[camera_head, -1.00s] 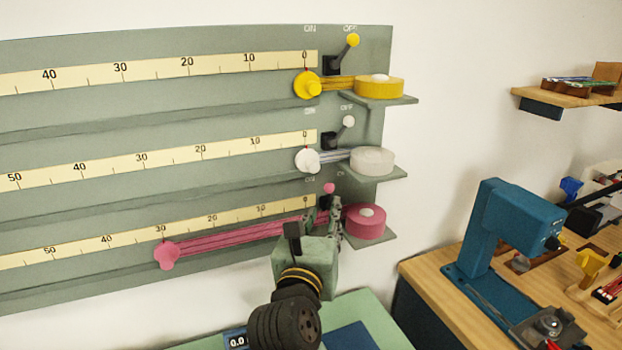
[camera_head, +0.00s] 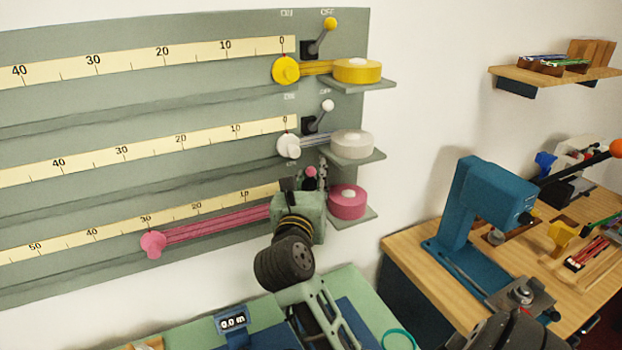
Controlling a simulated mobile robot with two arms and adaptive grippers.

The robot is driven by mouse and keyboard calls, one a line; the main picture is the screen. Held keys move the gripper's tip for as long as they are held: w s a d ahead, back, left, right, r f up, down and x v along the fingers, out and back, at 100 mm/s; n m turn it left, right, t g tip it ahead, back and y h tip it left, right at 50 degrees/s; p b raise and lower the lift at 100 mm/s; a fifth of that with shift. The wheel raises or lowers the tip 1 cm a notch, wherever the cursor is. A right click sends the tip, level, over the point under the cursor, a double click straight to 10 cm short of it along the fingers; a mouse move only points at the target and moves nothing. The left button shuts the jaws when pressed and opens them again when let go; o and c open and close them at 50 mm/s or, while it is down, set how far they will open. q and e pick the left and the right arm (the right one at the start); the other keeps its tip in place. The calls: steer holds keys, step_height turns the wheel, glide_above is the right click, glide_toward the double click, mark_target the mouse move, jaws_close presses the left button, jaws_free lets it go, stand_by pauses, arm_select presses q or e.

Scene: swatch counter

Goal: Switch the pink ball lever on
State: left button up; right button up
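The pink ball lever (camera_head: 311,171) is on the grey-green board, at the right end of the lowest scale. Only its pink ball and a bit of dark stem show; its base is hidden behind my gripper. The ball stands more upright than the yellow lever (camera_head: 329,24) and white lever (camera_head: 327,106), which lean right toward OFF. My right gripper (camera_head: 318,184) is at the pink lever, its dark fingers close beside and below the ball. Whether they touch it or are shut is hidden. My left gripper is not in view.
Pink ribbon runs left from the pink spool (camera_head: 347,202) on its small shelf to a pink clip (camera_head: 153,244). A white spool (camera_head: 352,145) sits above the pink one. A blue press (camera_head: 478,205) stands on the wooden bench at right.

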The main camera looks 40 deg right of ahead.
jaws_close()
steer(key=n+b, duration=0.1)
steer(key=f+n+t+b, duration=0.1)
steer(key=shift+w+a+f+h+b, duration=0.2)
steer(key=shift+a+h+b, duration=0.1)
steer(key=shift+a+h, duration=0.1)
steer(key=shift+a+n+t+b, duration=0.15)
steer(key=shift+n+t+b, duration=0.3)
steer(key=shift+n, duration=0.35)
steer(key=shift+w+a+n+t+h, duration=0.15)
steer(key=shift+n+t+h, duration=0.25)
steer(key=shift+n, duration=0.4)
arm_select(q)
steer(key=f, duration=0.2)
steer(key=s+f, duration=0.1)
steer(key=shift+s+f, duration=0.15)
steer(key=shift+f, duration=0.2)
arm_select(e)
steer(key=shift+r, duration=0.1)
steer(key=shift+c, duration=0.3)
jaws_free()
steer(key=shift+o, duration=0.3)
steer(key=shift+a, duration=0.1)
